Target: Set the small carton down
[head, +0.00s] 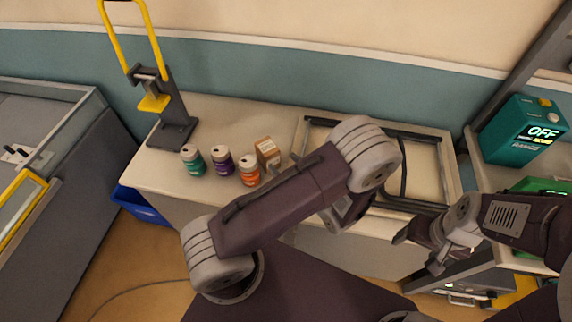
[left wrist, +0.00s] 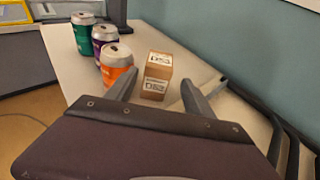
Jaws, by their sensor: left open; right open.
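The small carton (head: 268,152) is a brown box with a printed label, standing upright on the pale table beside the orange can. In the left wrist view the carton (left wrist: 156,72) stands just ahead of and between the spread fingers of my left gripper (left wrist: 158,86). That gripper is open and holds nothing; I cannot tell whether a finger touches the carton. In the head view it is mostly hidden behind my left arm. My right gripper (head: 418,254) is open and empty, in front of the table at right.
An orange can (head: 249,171), a purple can (head: 222,161) and a green can (head: 193,160) stand left of the carton. A dark frame (head: 425,135) lies on the table at right. A yellow-handled press (head: 170,115) stands at the back left. A teal OFF box (head: 522,131) is far right.

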